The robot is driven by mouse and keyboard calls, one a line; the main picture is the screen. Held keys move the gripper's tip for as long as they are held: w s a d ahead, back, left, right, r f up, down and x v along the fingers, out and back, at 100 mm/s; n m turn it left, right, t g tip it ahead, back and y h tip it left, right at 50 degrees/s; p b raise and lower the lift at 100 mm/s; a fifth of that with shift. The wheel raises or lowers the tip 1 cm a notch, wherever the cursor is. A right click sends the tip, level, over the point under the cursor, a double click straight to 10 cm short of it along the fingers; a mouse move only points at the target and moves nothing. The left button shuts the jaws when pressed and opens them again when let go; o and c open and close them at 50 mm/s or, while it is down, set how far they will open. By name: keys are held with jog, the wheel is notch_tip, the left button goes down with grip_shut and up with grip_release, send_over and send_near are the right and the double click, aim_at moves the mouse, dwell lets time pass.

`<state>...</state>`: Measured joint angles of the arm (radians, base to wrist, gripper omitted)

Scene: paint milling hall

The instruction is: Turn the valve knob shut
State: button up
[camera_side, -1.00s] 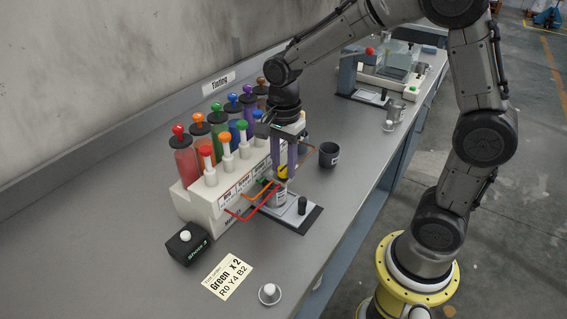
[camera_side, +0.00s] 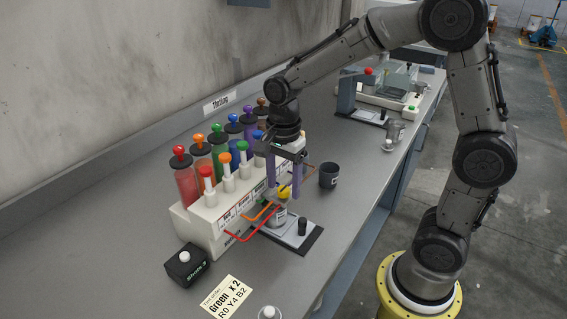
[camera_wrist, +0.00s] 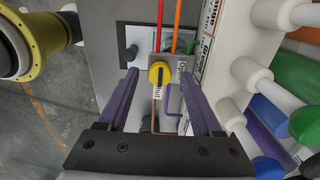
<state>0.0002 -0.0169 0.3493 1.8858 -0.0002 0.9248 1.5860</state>
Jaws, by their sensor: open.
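The valve knob (camera_wrist: 159,73) is a round yellow knob with a dark pointer mark, on a grey block with a "Shut" label (camera_wrist: 158,92) beside it. In the side view the knob (camera_side: 284,190) shows partly between the purple fingers. My gripper (camera_wrist: 158,76) is open, its two fingers on either side of the knob with a gap to each in the wrist view. In the side view my gripper (camera_side: 283,194) points down at the knob. I cannot tell the exact fingertip height against the knob.
A white dispenser (camera_side: 212,228) with colored tubes stands close left, red and orange pipes (camera_side: 250,222) reaching toward the valve. A black cup (camera_side: 328,175) stands right. A black box (camera_side: 187,264) and an order card (camera_side: 226,297) lie in front.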

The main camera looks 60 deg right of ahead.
aim_at(283, 188)
notch_tip(283, 188, up, 13)
jog(key=shift+r, duration=0.2)
dwell(0.4)
jog(key=s+r+n+t, duration=0.3)
jog(key=s+r, duration=0.1)
jog(key=s, duration=0.5)
jog(key=s+f+n+t, duration=0.2)
jog(key=s+f+n, duration=0.6)
jog(key=n, duration=0.7)
jog(key=shift+t, duration=0.3)
